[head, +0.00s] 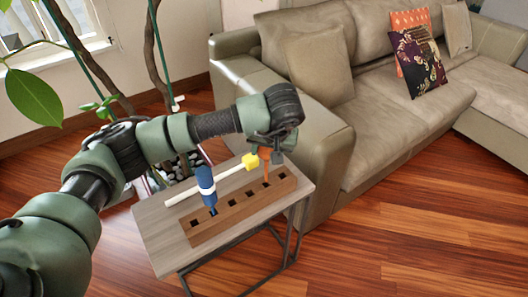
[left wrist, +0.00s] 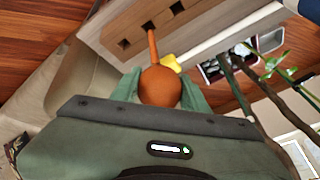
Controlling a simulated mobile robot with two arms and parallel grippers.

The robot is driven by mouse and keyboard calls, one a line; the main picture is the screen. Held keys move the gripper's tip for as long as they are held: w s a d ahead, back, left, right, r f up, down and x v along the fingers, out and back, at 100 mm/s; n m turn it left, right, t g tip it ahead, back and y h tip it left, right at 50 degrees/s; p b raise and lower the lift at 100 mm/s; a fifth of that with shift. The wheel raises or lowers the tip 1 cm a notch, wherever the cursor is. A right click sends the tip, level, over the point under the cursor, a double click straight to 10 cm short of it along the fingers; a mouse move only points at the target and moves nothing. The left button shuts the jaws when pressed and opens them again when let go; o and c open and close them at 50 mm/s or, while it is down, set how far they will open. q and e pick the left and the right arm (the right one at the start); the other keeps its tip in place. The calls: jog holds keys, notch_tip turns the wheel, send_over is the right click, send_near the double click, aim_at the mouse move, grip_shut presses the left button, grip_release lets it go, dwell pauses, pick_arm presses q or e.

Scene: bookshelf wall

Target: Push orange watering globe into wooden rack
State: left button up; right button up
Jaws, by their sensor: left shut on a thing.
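The wooden rack (head: 222,226) lies on the small side table, with a row of square holes along its top. My left gripper (head: 265,150) is above its far right end, shut on the orange watering globe (head: 266,168). In the left wrist view, the green fingers of my left gripper (left wrist: 160,92) sit on both sides of the round orange bulb (left wrist: 160,86). The globe's spike points down to a hole in the rack (left wrist: 125,20). Its tip is at the hole; how deep it sits I cannot tell. My right gripper is not in view.
A blue watering globe (head: 206,183) stands in the rack near its left end. A white stick with a yellow end (head: 250,161) lies behind the rack on the grey table (head: 158,222). Plant stems rise behind the table, and a beige sofa (head: 330,140) stands close at right.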

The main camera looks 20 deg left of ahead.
pick_arm(q)
jog(key=shift+d+r+p, duration=0.1)
jog(key=shift+r+p, duration=0.3)
jog(key=shift+r, duration=0.2)
jog(key=shift+r+p, duration=0.7)
jog(key=shift+r, duration=0.45)
jog(key=shift+r+p, duration=1)
jog(key=shift+r, duration=0.9)
